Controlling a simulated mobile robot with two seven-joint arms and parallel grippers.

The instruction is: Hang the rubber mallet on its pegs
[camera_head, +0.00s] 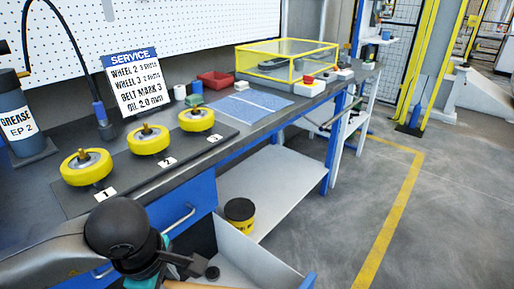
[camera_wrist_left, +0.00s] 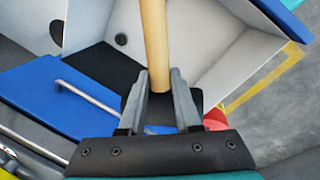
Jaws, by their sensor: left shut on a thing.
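My left gripper (camera_wrist_left: 159,80) is shut on a pale wooden handle (camera_wrist_left: 154,35), which I take to be the rubber mallet's. The handle runs up between the fingers and out of the top of the left wrist view. A dark shape behind the fingers may be the mallet's head; I cannot tell. In the head view my left gripper (camera_head: 168,270) is at the bottom, over the open drawer, with a bit of the wooden handle (camera_head: 195,286) at the edge. A white pegboard (camera_head: 190,25) stands behind the bench; I cannot make out the mallet's pegs. My right gripper is not in view.
Yellow wheels (camera_head: 148,139), a grease canister (camera_head: 20,120), a service sign (camera_head: 132,82) and a yellow-framed box (camera_head: 285,62) stand on the bench. Floor at right is clear.

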